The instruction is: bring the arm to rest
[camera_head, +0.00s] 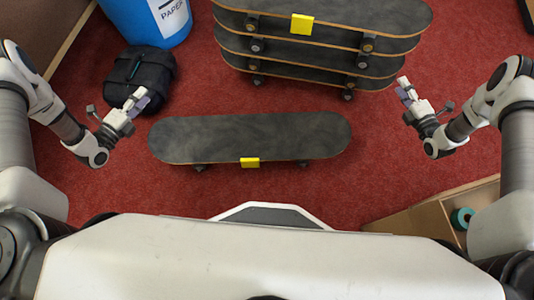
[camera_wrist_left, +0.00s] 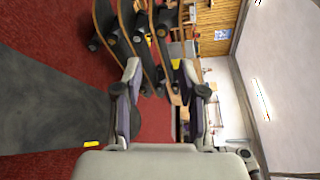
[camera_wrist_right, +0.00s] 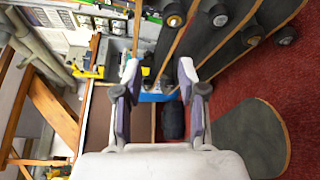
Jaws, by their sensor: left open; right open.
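My left gripper (camera_head: 136,102) is open and empty, in the air left of the single skateboard, near the black bag. In the left wrist view its fingers (camera_wrist_left: 165,88) stand apart with nothing between them. My right gripper (camera_head: 406,92) is open and empty, in the air right of the single skateboard. In the right wrist view its fingers (camera_wrist_right: 158,88) are also spread, with nothing held. Both arms are bent and held out to either side.
A single skateboard (camera_head: 250,135) with a yellow tag lies on the red floor (camera_head: 290,195). A stack of several skateboards (camera_head: 330,45) stands behind it. A black bag (camera_head: 140,75) and blue paper bin (camera_head: 150,25) are at left. A wooden box (camera_head: 430,215) with a teal roll is front right.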

